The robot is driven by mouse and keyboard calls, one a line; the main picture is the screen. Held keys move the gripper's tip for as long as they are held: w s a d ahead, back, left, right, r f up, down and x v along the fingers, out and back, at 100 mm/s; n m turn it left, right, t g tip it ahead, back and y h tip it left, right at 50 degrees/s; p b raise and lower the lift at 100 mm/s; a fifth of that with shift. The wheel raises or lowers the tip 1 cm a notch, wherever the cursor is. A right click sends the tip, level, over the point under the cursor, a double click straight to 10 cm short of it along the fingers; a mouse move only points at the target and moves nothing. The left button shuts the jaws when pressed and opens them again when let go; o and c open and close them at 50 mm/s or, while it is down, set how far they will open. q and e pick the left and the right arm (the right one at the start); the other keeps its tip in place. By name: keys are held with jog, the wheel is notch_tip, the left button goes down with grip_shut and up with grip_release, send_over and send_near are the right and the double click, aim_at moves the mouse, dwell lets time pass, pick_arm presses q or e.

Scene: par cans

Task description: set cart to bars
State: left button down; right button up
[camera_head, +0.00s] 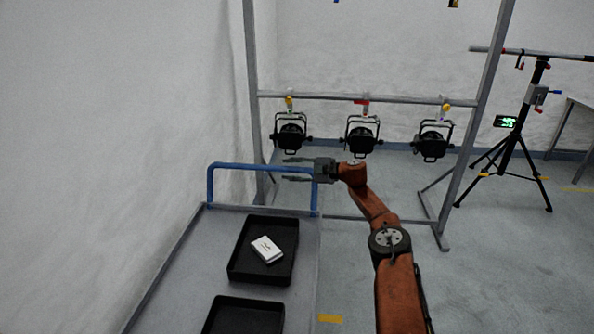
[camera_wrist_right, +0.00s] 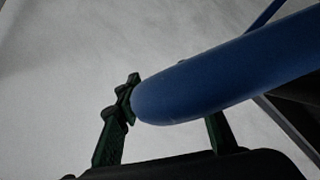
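The cart (camera_head: 194,252) stands at lower left, a grey top with a blue push handle (camera_head: 247,166) at its far end. The frame's upper bar (camera_head: 325,97) crosses behind it, with several black par cans hanging from it. My right gripper (camera_head: 287,169) points left at the handle's right end, its fingers spread apart. In the right wrist view, the blue handle (camera_wrist_right: 235,80) lies across the space between the fingers and partly hides the right finger. Contact with the handle cannot be told. My left gripper is not in view.
Black trays (camera_head: 237,276) sit on the cart, the farther one holding a white box (camera_head: 266,249). A tripod stand (camera_head: 520,130) is at right. A white wall is close to the cart's left. Grey floor (camera_head: 500,260) is clear at lower right.

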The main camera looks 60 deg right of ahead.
aim_at(302, 170)
jog(key=shift+s, duration=0.15)
jog(key=shift+v, duration=0.85)
jog(key=shift+s, duration=0.45)
jog(key=shift+v, duration=1)
jog(key=shift+s+r, duration=0.15)
jog(key=shift+s, duration=0.3)
jog(key=shift+v, duration=3)
jog(key=shift+d, duration=0.1)
